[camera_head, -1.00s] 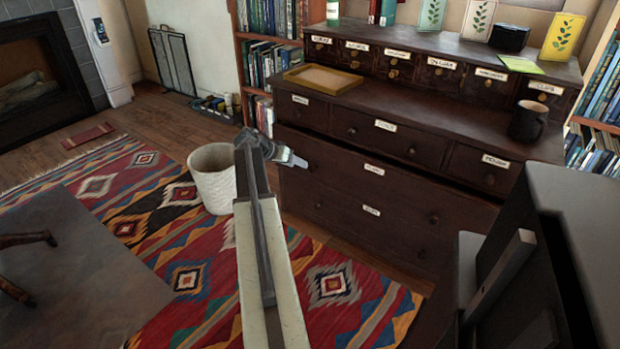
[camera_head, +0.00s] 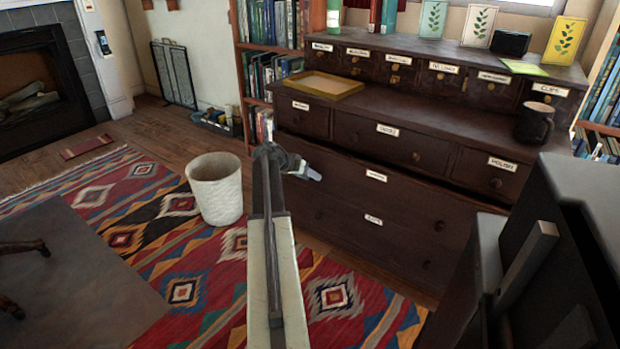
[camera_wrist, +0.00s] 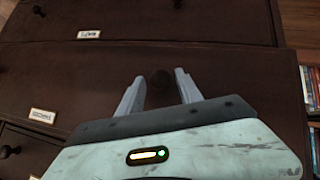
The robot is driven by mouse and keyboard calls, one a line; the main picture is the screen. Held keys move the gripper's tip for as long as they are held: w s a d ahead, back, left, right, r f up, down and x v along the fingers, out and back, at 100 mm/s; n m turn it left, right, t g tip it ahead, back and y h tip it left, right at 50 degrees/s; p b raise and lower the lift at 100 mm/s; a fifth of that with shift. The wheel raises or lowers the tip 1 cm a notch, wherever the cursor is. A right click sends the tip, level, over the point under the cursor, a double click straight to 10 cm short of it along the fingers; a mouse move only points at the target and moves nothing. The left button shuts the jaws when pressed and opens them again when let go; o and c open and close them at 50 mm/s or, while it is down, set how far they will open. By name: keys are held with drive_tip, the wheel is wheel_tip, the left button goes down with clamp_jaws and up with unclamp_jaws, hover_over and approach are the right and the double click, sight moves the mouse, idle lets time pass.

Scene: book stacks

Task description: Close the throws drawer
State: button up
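The dresser has two wide lower drawers. The upper wide drawer (camera_head: 400,193) stands out a little, with a dark gap along its top edge; its label is too blurred to read, so I cannot confirm it is the throws drawer. The lower wide drawer (camera_head: 345,232) looks shut. My gripper (camera_head: 312,172) is at the left part of the upper wide drawer's front.
A white wastebasket (camera_head: 215,190) stands on the patterned rug left of my arm. A wooden tray (camera_head: 322,85) and a dark mug (camera_head: 535,123) sit on the dresser top. Bookshelves flank the dresser. Rug and floor in front of it are open.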

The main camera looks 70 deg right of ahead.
clamp_jaws()
idle(1.2)
